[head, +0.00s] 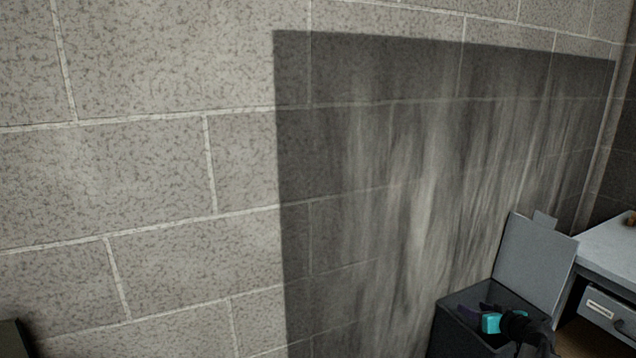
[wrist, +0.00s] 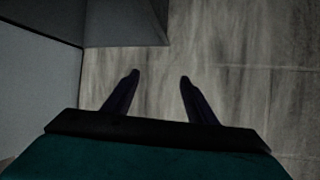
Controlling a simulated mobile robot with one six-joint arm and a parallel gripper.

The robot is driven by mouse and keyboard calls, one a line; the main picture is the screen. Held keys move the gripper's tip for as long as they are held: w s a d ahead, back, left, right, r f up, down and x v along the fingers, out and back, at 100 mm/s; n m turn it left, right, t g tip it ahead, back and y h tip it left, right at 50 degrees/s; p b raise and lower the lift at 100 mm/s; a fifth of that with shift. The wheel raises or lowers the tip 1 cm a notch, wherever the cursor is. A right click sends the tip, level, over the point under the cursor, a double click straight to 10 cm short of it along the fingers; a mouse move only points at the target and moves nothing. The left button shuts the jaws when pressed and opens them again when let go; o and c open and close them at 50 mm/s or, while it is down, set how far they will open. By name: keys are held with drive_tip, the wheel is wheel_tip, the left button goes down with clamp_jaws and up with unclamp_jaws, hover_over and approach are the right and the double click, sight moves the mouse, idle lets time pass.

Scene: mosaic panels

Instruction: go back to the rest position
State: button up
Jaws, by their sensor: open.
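The rest of my arm is mostly out of view or dark.
The dark grey box has a raised lighter panel (head: 535,258), like an open lid. A light-topped desk (head: 610,245) with a labelled drawer (head: 608,310) stands at right. A block wall (head: 150,180) with a dark streaked patch (head: 400,170) fills the background. Grey panels (wrist: 40,85) lie at left in the wrist view.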

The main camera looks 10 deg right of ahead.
drive_tip(key=w+a+f+n+g+y, duration=0.1)
drive_tip(key=w+a+f, duration=0.15)
drive_tip(key=a, duration=0.25)
drive_tip(key=w+a+f+y, duration=0.1)
drive_tip(key=a+f, duration=0.3)
drive_tip(key=a, duration=0.2)
drive_tip(key=s+a+f+n+g+y+p, duration=0.1)
drive_tip(key=s+a+f+g, duration=0.15)
drive_tip(key=a+f, duration=0.55)
drive_tip(key=s+a+f+n+g+y+p, duration=0.1)
drive_tip(key=s+a+f+n+g, duration=0.2)
drive_tip(key=a, duration=0.8)
drive_tip(key=s+a+f+g+y+p, duration=0.1)
drive_tip(key=s+a+f+y, duration=0.1)
drive_tip(key=a+f, duration=0.65)
drive_tip(key=s+a+f+n+g+h+p, duration=0.1)
drive_tip(key=s+a+f+g, duration=0.25)
drive_tip(key=s+a, duration=0.4)
drive_tip(key=s+a+f+g+h, duration=0.1)
drive_tip(key=s+a+f+g, duration=0.3)
drive_tip(key=s, duration=0.7)
drive_tip(key=s+d+f+m+g+h, duration=0.1)
drive_tip(key=s+d+m+h, duration=0.1)
drive_tip(key=s, duration=0.5)
drive_tip(key=s+d+f+m+g+h, duration=0.1)
drive_tip(key=s+d+m+g, duration=0.1)
drive_tip(key=s, duration=0.5)
drive_tip(key=shift+s+d+m+h, duration=0.15)
drive_tip(key=shift+d+m+h, duration=0.25)
drive_tip(key=shift+m, duration=0.1)
